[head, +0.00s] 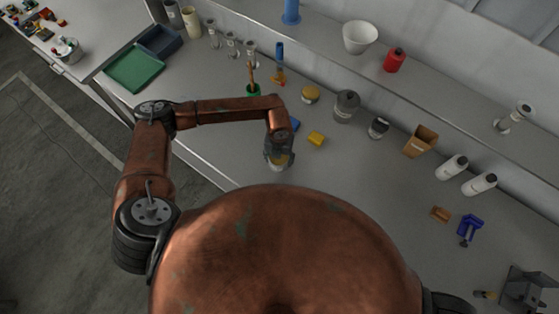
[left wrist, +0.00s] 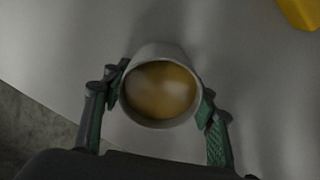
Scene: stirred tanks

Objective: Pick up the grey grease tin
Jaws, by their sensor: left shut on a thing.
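My left gripper (head: 279,157) points down over the near part of the bench. It is shut on the grey grease tin, an open round tin with amber-brown grease inside. The tin (left wrist: 160,88) is upright between the two fingers (left wrist: 160,118) in the left wrist view, one finger on each side of its wall. In the head view only a little of the tin (head: 281,166) shows below the fingers. I cannot tell whether its base touches the bench. My right gripper is out of view.
Behind stand a yellow-lidded tin (head: 311,94), a grey jar (head: 346,105) and a dark-labelled jar (head: 378,128). A green tray (head: 134,68) lies at the far left. Bare bench lies right of the gripper.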

